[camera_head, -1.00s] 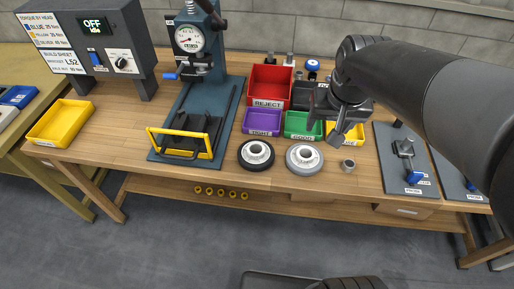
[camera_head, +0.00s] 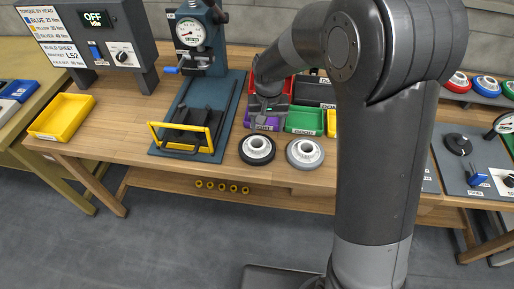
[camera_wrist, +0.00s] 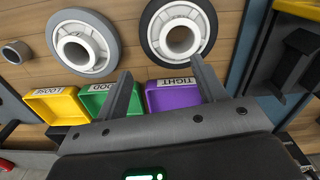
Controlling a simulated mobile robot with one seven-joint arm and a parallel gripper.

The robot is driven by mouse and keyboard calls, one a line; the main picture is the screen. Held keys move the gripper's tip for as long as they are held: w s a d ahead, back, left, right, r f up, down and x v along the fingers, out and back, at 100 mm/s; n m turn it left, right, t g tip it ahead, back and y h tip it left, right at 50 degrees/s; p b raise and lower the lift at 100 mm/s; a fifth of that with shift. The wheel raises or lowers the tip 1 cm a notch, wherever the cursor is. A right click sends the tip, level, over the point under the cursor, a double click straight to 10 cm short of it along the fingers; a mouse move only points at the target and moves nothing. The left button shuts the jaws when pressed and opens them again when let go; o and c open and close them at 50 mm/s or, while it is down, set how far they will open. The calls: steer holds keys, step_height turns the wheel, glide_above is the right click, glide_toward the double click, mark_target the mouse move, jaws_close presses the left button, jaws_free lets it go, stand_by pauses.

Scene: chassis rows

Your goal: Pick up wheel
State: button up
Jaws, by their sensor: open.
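A black-tyred wheel with a white hub (camera_head: 257,150) lies flat near the bench's front edge. A grey-tyred wheel (camera_head: 304,154) lies flat to its right. The wrist view shows the black-tyred wheel at upper right (camera_wrist: 203,38), cut by the top edge, and the grey-tyred wheel at upper left (camera_wrist: 106,53). My gripper (camera_head: 265,112) hangs above the purple bin, behind the black-tyred wheel. In the wrist view its two fingers (camera_wrist: 163,76) are spread, empty, and point toward the black-tyred wheel's side of the bins. Both wheels are apart from the fingers.
Purple (camera_wrist: 174,96), green (camera_wrist: 98,103) and yellow (camera_wrist: 55,106) bins sit behind the wheels. A press with a yellow guard (camera_head: 183,140) stands left of them. A small metal ring (camera_wrist: 17,52) lies beside the grey-tyred wheel. My arm hides the bench's right middle.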

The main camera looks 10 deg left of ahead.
mark_target(269, 146)
step_height(269, 146, down, 4)
steer(key=shift+r, duration=0.15)
steer(key=f, duration=0.3)
steer(key=d+f, duration=0.1)
steer(key=f, duration=0.1)
steer(key=shift+s+f, duration=0.25)
steer(key=shift+f, duration=0.05)
steer(key=shift+r, duration=0.1)
steer(key=c, duration=1.3)
